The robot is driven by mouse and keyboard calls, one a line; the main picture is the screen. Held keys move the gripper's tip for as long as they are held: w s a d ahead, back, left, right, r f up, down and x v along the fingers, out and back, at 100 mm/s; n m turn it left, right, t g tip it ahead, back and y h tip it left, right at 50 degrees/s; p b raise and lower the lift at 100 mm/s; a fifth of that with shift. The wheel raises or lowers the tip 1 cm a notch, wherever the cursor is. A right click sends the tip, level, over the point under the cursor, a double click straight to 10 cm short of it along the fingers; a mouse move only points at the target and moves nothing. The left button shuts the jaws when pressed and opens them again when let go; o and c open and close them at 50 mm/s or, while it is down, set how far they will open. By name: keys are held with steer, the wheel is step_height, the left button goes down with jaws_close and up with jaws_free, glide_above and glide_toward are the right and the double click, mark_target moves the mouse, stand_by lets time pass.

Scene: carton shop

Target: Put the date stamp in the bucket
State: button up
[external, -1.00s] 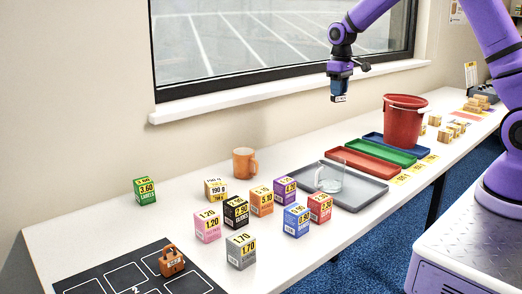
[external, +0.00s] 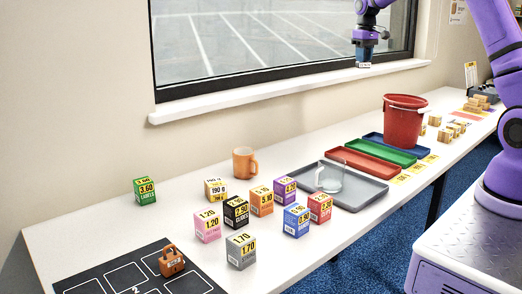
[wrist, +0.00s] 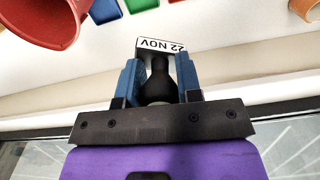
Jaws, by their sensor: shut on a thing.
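The date stamp (wrist: 158,80) is dark with a white face reading "22 NOV". It shows in the wrist view between the two blue fingers of my gripper (wrist: 158,82), which is shut on it. In the external view my gripper (external: 364,56) is raised high in front of the window, with the small stamp (external: 364,65) at its lower end. The red bucket (external: 403,122) stands on the table, below and to the right of my gripper. The bucket also shows at the upper left of the wrist view (wrist: 40,22). The stamp is above and apart from it.
Blue (external: 372,140), green (external: 382,150) and red (external: 352,162) trays lie left of the bucket. A grey tray (external: 368,194) holds a glass mug (external: 330,178). Several small cartons, an orange mug (external: 244,163) and a padlock (external: 171,262) stand farther left.

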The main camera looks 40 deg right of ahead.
steer(key=s+d+m, duration=0.2)
steer(key=s+d, duration=0.1)
steer(key=d, duration=1)
steer(key=s+d+m, duration=0.2)
steer(key=s+d, duration=0.1)
steer(key=d, duration=0.9)
step_height(320, 180, down, 16)
steer(key=shift+s+d, duration=0.15)
steer(key=shift+d, duration=0.05)
steer(key=shift+f, duration=0.1)
steer(key=o, duration=1)
step_height(320, 180, up, 7)
